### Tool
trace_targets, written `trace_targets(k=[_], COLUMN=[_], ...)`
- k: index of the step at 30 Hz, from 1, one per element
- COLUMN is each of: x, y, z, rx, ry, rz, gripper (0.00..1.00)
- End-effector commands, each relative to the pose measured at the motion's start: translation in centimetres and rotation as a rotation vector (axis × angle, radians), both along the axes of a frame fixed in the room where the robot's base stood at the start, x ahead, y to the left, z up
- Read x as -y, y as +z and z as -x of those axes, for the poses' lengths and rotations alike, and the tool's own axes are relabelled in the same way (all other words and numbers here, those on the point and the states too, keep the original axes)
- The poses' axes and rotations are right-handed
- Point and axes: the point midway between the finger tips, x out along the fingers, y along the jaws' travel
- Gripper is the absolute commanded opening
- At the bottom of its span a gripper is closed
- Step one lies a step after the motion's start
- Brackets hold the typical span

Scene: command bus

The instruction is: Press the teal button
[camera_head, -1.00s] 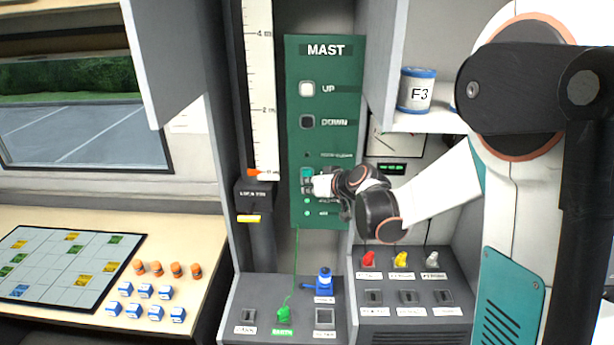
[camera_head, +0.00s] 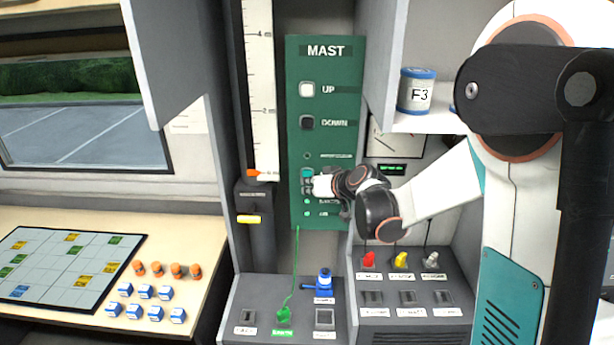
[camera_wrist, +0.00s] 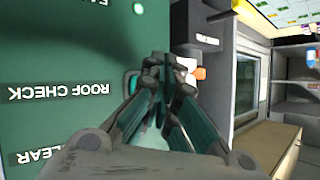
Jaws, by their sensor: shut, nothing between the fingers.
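The teal button (camera_head: 307,173) is on the green MAST panel (camera_head: 325,140), below the UP and DOWN buttons. My gripper (camera_head: 313,185) is at the panel, with its fingertips beside and just below the visible part of the button. The wrist view, turned upside down, shows the shut fingers (camera_wrist: 166,62) pointing at the panel with nothing between them. A teal edge of the button (camera_wrist: 131,82) shows beside the fingertips there. The fingers hide the rest, so I cannot tell whether they touch it or whether it is pushed in.
The UP button (camera_head: 307,89) is white and the DOWN button (camera_head: 307,122) is dark. Small green lamps (camera_head: 307,213) are lower on the panel. A scale with an orange pointer (camera_head: 255,173) stands left. A blue-handled control (camera_head: 323,281) and switches sit on the console below. A can (camera_head: 417,91) stands on the shelf.

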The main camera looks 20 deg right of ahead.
Motion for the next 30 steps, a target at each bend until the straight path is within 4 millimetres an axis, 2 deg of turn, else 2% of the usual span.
trace_targets(k=[30], x=[0.27], y=[0.03], z=[-0.79], rx=[0.000], ry=[0.000], rz=[0.000], gripper=[0.00])
